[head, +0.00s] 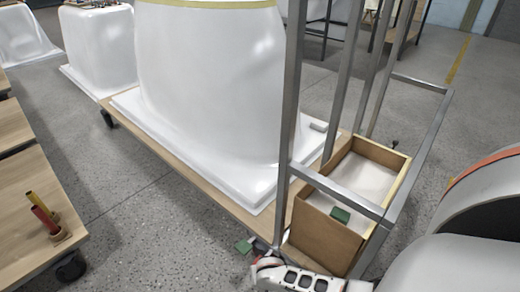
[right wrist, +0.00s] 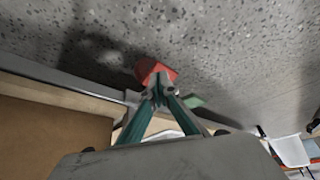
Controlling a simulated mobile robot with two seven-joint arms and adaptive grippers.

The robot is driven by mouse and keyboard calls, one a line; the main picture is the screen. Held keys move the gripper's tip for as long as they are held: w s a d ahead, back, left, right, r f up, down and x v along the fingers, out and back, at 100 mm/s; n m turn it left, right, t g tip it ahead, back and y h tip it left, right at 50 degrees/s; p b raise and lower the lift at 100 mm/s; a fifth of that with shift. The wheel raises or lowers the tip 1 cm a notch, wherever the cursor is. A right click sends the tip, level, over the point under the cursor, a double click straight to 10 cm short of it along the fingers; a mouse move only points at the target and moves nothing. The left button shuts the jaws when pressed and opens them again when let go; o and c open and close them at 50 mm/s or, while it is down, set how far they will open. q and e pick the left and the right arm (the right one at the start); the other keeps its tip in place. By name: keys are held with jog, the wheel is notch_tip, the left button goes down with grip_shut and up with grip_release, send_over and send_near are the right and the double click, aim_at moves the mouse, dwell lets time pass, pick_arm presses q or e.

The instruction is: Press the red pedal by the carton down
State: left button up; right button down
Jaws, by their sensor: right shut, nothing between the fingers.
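The red pedal (right wrist: 163,68) shows in the right wrist view, low over the grey floor. My right gripper (right wrist: 157,80) is shut and empty, with its fingertips right at the pedal and overlapping it in the picture. I cannot tell whether they touch it or how far down it is. In the head view my right arm (head: 300,278) reaches in along the bottom, and it mostly hides the red pedal. The open carton (head: 322,235) stands on the cart end just above that arm. My left gripper is not in view.
A green pedal (head: 243,246) lies close by, left of my right arm; it also shows in the right wrist view (right wrist: 194,101). Metal cart posts (head: 291,110) rise beside the carton. A white tub shell (head: 215,90) fills the cart.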

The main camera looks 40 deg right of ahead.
jog(key=v, duration=1.1)
dwell(0.4)
